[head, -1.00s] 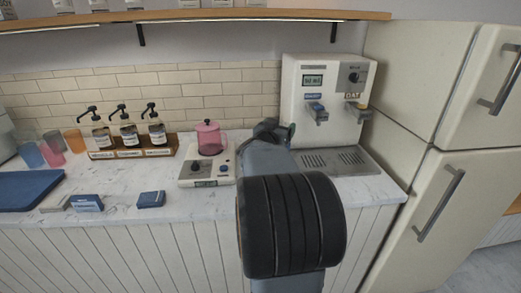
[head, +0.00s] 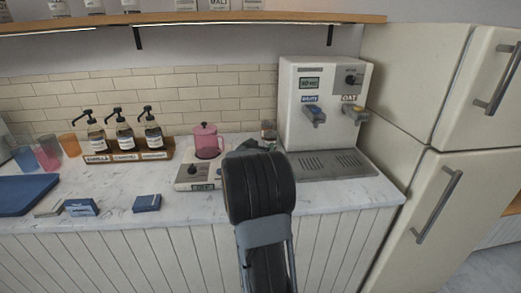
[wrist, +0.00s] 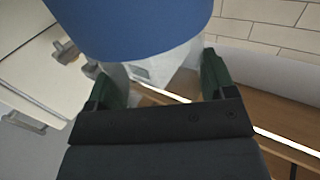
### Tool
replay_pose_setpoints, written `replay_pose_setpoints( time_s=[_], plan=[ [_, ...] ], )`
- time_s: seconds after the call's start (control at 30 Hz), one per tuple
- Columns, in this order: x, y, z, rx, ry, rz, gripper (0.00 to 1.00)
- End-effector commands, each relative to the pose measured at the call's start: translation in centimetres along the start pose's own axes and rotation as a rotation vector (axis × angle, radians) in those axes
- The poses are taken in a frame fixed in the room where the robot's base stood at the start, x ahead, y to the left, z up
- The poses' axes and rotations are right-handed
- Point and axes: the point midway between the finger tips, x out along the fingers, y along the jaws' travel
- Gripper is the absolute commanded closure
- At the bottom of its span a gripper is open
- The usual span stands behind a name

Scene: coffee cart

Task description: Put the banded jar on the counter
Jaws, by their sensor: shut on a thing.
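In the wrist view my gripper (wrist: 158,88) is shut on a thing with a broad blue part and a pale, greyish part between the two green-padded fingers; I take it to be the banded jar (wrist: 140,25). Its far end is cut off by the picture edge. In the head view my own arm hides most of the gripper (head: 250,146), which is over the back of the counter (head: 115,205). A small glass jar with brownish contents (head: 268,131) shows just beyond it; I cannot tell whether it is the held one.
The milk dispenser (head: 318,95) stands right of my gripper, and a scale (head: 190,178) with a pink pot (head: 206,140) stands left. Pump bottles (head: 125,135), cups (head: 48,152) and small blue boxes (head: 147,203) are further left. A shelf (head: 200,18) runs above.

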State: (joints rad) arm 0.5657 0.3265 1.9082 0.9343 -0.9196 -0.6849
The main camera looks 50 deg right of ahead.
Motion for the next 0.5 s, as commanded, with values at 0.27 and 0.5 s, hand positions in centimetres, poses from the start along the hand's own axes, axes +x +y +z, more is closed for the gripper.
replay_pose_setpoints(
  time_s=[0.27,0.5],
  plan=[
    [0.01,0.02,0.6,0.002,0.004,0.0,0.84],
    [0.0,0.03,1.14,0.001,0.001,0.0,0.21]
  ],
)
